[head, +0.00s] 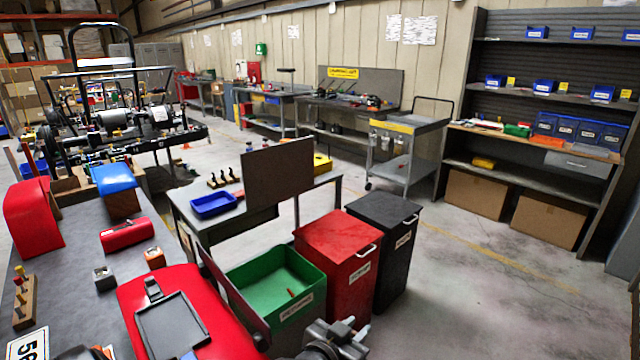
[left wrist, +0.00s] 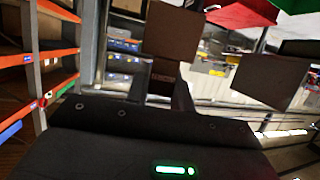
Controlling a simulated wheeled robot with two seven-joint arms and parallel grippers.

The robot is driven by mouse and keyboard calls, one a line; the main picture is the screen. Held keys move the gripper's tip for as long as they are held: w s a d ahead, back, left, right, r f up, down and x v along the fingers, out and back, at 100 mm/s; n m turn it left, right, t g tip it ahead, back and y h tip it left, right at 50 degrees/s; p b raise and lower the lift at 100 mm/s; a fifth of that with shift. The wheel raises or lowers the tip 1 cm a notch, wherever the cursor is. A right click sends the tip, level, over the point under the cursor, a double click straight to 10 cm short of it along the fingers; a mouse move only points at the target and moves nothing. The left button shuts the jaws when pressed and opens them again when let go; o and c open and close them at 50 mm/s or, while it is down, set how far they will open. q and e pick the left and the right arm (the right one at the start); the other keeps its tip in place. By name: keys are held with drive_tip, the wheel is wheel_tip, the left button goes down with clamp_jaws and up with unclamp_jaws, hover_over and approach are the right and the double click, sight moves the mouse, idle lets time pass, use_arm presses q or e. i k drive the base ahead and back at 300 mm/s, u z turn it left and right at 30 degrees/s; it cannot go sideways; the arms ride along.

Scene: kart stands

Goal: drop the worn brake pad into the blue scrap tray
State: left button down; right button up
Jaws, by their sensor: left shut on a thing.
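The blue scrap tray (head: 213,205) sits on the front left part of a grey table, and it looks empty from here. My left gripper (head: 352,330) shows at the bottom edge of the head view, in front of the red and black bins and well short of the tray. In the left wrist view its two dark fingers are shut on a small dark reddish-brown block, the worn brake pad (left wrist: 164,78). The pad cannot be made out in the head view. My right gripper is in neither view.
A green bin (head: 275,283), a red lidded bin (head: 340,262) and a black lidded bin (head: 384,245) stand between my left gripper and the table (head: 330,190). An upright brown panel (head: 277,180) stands right of the tray. Open floor lies right.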

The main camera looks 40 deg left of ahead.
sight(217, 209)
drive_tip(key=i, duration=2.3)
drive_tip(key=u, duration=2)
drive_tip(key=i, duration=1)
